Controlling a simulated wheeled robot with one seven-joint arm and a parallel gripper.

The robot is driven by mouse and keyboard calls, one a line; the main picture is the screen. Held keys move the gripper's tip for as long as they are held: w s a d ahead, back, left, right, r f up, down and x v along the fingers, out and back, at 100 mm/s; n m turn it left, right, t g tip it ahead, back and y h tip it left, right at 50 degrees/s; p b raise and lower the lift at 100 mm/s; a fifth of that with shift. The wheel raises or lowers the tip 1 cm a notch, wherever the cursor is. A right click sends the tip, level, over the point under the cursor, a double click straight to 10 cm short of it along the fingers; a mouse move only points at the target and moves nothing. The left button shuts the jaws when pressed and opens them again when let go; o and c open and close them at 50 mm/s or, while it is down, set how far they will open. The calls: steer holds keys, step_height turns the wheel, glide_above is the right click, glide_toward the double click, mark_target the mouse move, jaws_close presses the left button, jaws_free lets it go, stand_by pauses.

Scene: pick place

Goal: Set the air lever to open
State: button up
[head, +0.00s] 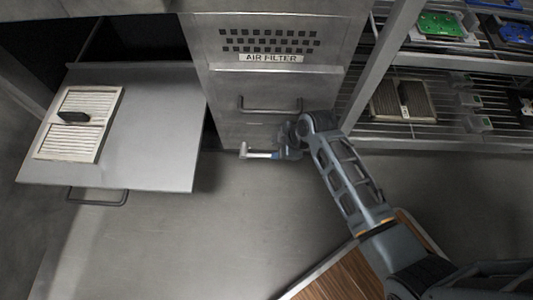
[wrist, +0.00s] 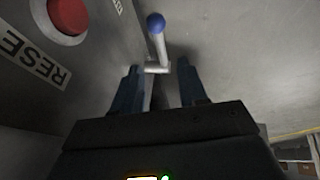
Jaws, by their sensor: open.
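The air lever (wrist: 158,46) shows in the wrist view as a pale metal stem with a blue ball knob (wrist: 156,22) at its far end. Its bent foot lies near the gap between my fingertips. In the head view the pale lever (head: 258,155) sticks out low at the front of the air filter cabinet (head: 225,90). My gripper (wrist: 158,68) is open, with one finger on each side of the gap, and holds nothing. In the head view my gripper (head: 281,153) is just right of the lever, partly hidden by my wrist. I cannot tell whether a finger touches the lever.
A red button (wrist: 68,14) with a partly visible "RESE" label (wrist: 30,58) is on the panel at left. A cabinet handle (head: 270,108) is above the lever. An open drawer (head: 155,140) holding a filter (head: 80,125) extends at left. Shelves (head: 450,62) stand at right. Floor in front is clear.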

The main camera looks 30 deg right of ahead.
mark_target(265, 155)
steer(key=b+x, duration=0.3)
steer(key=x, duration=0.5)
steer(key=shift+f+b, duration=0.3)
steer(key=shift+b, duration=0.05)
steer(key=shift+c, duration=0.2)
jaws_close()
